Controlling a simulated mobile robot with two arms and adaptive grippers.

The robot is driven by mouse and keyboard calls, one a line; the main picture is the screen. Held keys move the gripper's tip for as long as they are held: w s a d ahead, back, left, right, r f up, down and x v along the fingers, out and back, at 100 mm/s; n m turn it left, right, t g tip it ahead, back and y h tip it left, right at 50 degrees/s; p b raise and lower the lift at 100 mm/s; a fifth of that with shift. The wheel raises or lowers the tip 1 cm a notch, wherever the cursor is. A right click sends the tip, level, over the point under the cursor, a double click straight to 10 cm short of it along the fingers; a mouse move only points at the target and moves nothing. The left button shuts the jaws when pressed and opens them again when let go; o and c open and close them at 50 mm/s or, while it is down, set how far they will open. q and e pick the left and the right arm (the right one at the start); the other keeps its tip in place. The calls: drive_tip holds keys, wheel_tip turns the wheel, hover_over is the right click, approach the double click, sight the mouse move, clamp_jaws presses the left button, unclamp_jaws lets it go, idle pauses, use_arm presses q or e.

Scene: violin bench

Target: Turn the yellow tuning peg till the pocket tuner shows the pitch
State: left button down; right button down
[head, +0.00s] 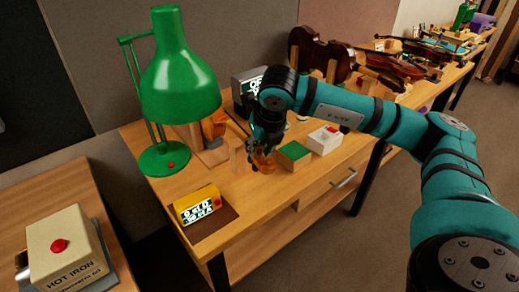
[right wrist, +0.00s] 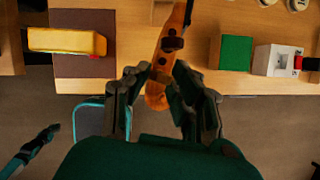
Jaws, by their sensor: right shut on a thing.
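My right gripper (head: 266,143) is at the orange-brown violin head, which shows just below it in the head view (head: 264,163). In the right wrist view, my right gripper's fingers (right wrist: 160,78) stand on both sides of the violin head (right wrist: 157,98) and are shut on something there. Dark pegs (right wrist: 172,43) show on the head. I cannot make out the yellow tuning peg; the fingers hide that spot. The yellow pocket tuner (head: 187,210) stands on a brown mat with its display lit, too small to read surely. It also shows in the right wrist view (right wrist: 67,41).
A green lamp (head: 180,85) stands left of the violin head. A green-topped block (head: 294,154) and a white box with a red button (head: 324,140) are close on the right. A hot iron box (head: 65,250) sits on the left table. A teal arm (right wrist: 30,152) shows at lower left.

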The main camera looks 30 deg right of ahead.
drive_tip(key=c, duration=1.1)
unclamp_jaws()
drive_tip(key=shift+r, duration=0.1)
drive_tip(key=v, duration=1.2)
